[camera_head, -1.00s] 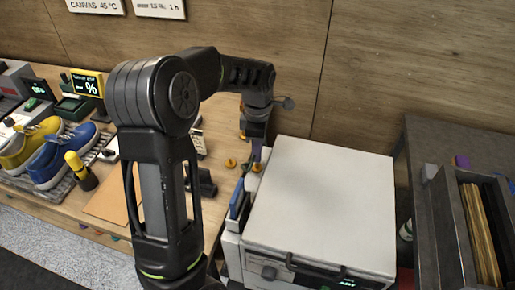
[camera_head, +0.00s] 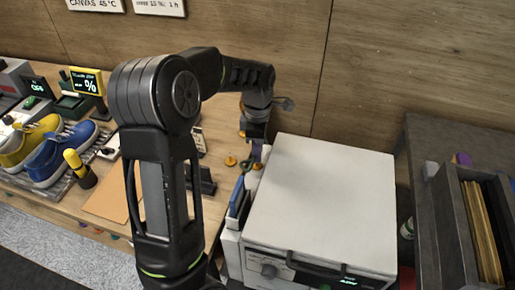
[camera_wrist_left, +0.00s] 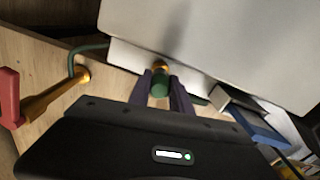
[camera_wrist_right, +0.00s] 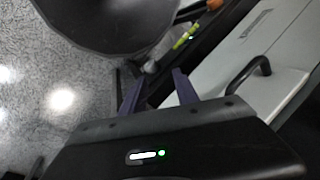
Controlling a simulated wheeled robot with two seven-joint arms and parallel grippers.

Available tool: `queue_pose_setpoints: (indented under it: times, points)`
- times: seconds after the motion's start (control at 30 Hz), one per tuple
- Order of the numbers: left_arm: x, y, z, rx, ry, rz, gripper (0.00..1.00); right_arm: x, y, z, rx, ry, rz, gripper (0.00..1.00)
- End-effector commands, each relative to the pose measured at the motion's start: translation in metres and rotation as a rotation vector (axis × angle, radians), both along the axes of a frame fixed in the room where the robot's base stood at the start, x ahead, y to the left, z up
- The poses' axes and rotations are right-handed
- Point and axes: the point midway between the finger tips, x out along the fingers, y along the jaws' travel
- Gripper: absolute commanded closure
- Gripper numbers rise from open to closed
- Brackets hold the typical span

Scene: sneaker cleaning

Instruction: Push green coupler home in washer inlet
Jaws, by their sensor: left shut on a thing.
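The white washer (camera_head: 325,200) stands right of the wooden table. In the left wrist view my left gripper (camera_wrist_left: 161,88) is shut on the green coupler (camera_wrist_left: 160,84), its purple fingers on either side. The coupler's far end meets the brass inlet (camera_wrist_left: 160,67) at the washer's edge; how deep it sits cannot be told. In the head view my left gripper (camera_head: 257,152) is small, at the washer's back left corner. My right gripper (camera_wrist_right: 157,88) is open with nothing between its fingers, in front of the washer's handle side.
Blue and yellow sneakers (camera_head: 62,153) sit on a rack at left. A dark open box (camera_head: 450,225) stands right of the washer.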

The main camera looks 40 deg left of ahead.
Motion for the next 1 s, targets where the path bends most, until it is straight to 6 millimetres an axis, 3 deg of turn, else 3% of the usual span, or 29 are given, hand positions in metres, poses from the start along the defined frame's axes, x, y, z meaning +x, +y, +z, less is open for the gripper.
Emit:
queue_pose_setpoints:
  times: [0.9, 0.93, 1.0]
  points:
    - [0.000, 0.000, -0.024, 0.000, 0.001, 0.000, 1.00, 0.000, 0.000, -0.016, 0.000, 0.000, 0.000, 0.64]
    - [0.000, 0.000, -0.023, 0.000, 0.001, 0.000, 0.74, 0.000, 0.000, -0.015, 0.000, 0.000, 0.000, 0.64]
    - [0.000, 0.000, -0.023, 0.000, 0.001, 0.000, 0.68, 0.000, 0.000, -0.015, 0.000, 0.000, 0.000, 0.64]
